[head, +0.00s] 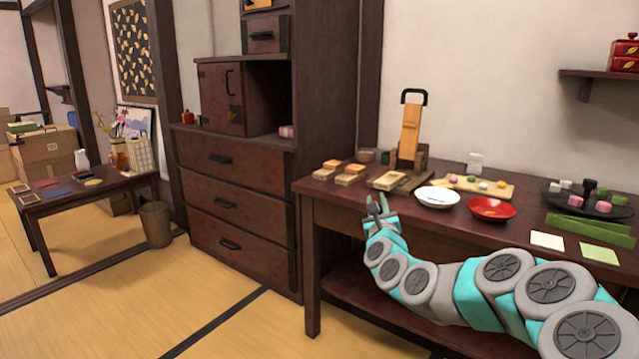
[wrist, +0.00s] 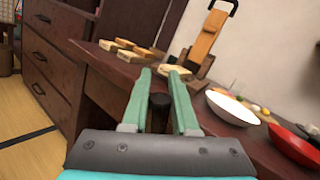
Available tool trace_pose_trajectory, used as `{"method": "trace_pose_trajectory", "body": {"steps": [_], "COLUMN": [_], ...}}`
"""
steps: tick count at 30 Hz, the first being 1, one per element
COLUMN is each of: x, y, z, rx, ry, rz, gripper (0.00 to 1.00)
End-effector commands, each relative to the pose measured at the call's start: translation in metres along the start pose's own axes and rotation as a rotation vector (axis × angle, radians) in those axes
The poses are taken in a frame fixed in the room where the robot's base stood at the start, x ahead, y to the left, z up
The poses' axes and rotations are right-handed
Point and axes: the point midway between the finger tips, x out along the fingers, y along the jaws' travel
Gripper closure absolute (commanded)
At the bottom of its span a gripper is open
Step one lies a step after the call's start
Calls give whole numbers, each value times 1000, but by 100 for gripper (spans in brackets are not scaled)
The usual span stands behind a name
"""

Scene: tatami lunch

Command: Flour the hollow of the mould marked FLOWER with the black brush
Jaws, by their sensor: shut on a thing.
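My gripper (head: 379,206) is in front of the dark table's front edge, left of the white dish. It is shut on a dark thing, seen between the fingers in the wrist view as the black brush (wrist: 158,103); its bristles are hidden. Several small wooden moulds (head: 348,179) lie on the table's left end, beyond the gripper; they also show in the wrist view (wrist: 131,57). Another pale wooden block (head: 388,180) lies by the press stand, just beyond the fingertips. I cannot read any FLOWER mark. A white dish (head: 437,198) stands right of the gripper.
The dark table (head: 335,205) runs along the wall. A red bowl (head: 491,209), a board with coloured balls (head: 480,187), a black tray (head: 617,210) and green slabs (head: 588,230) stand to the right. A tall wooden stand (head: 409,135) rises behind. A drawer chest (head: 235,200) is left.

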Motion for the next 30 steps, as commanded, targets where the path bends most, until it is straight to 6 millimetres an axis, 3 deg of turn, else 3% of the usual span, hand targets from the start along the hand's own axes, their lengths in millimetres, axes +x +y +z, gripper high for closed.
{"method": "trace_pose_trajectory", "body": {"steps": [1, 3, 9, 30], "x": [-3, -8, -19, -22], "y": [4, 8, 16, 16], "z": [-20, -36, -62, -65], "rx": [4, 6, 7, 1], "ry": [7, 1, -7, -11], "rz": [6, 12, 25, 26], "gripper": [100, 100, 100, 100]}}
